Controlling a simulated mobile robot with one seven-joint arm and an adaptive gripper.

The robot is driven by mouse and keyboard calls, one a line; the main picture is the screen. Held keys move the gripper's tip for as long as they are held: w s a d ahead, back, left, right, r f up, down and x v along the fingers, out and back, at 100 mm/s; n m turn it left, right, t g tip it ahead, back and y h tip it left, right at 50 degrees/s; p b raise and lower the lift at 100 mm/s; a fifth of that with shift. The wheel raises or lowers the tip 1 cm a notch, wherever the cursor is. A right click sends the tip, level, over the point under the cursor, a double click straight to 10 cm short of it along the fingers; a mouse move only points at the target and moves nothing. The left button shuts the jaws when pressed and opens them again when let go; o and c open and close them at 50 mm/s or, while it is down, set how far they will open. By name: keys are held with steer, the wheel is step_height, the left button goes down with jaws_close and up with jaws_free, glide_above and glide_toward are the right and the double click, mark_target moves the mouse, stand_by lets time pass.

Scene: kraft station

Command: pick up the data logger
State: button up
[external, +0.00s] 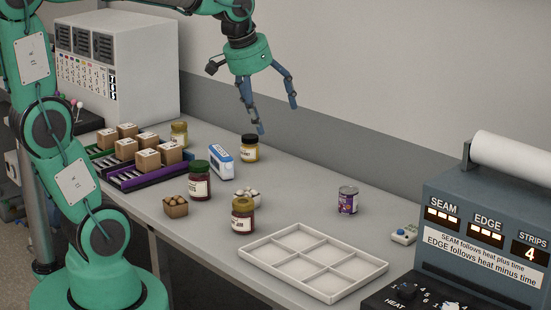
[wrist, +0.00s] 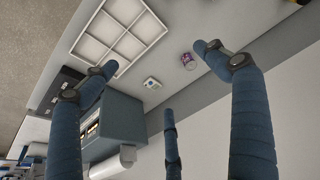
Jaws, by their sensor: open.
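A blue and white upright box-like device (external: 221,161) stands on the bench beside the dark purple tray and looks like the data logger, though its label is too small to read. My gripper (external: 277,118) is open and empty, high above the back of the bench, up and right of the blue and white device and apart from everything. In the wrist view its blue fingers are spread; the blue and white device is not seen there.
Jars (external: 200,181) stand close to the blue and white device. A purple can (external: 347,200) and an empty white divided tray (external: 357,282) are farther right. Small cartons fill the trays at left. The heat sealer (external: 490,225) bounds the right end; a wall runs behind.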

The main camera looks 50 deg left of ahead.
steer(key=w+d+g+p, duration=0.15)
steer(key=w+d, duration=0.35)
steer(key=w, duration=0.5)
steer(key=g+p, duration=0.3)
steer(key=p, duration=0.4)
glide_above(415, 234)
step_height(415, 234, down, 19)
steer(key=shift+w+f+t, duration=0.1)
steer(key=shift+f+t, duration=0.1)
steer(key=shift+t, duration=0.05)
steer(key=shift+f, duration=0.1)
steer(key=shift+a+f+b, duration=0.1)
steer(key=shift+f+b, duration=0.65)
steer(key=shift+f, duration=3.45)
